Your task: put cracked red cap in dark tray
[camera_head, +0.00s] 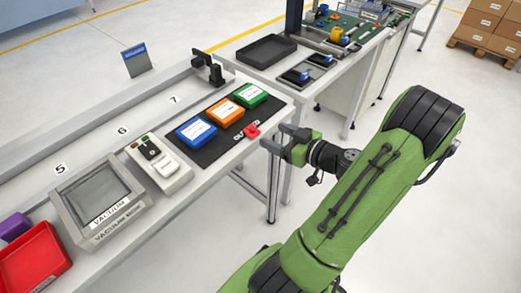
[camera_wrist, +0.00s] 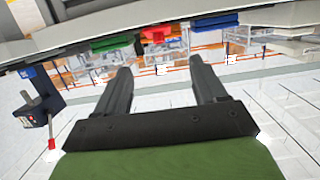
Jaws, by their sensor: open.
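A small red cap (camera_head: 252,131) lies at the front edge of the dark mat marked "OUTFEED" on the near bench. It is too small to see a crack. In the wrist view the red cap (camera_wrist: 156,34) shows at the bench edge, ahead of and between the fingers. My gripper (camera_head: 272,137) is open and empty, just right of the cap and apart from it. Both fingers are spread in the wrist view (camera_wrist: 160,66). An empty dark tray (camera_head: 266,51) sits on the far bench, behind the near bench.
Blue (camera_head: 196,131), orange (camera_head: 225,112) and green (camera_head: 251,95) blocks stand on the mat (camera_head: 215,149) behind the cap. A vacuum box (camera_head: 98,198) and a red bin (camera_head: 35,262) are further left. Small dark trays with blue parts (camera_head: 295,76) stand right of the dark tray.

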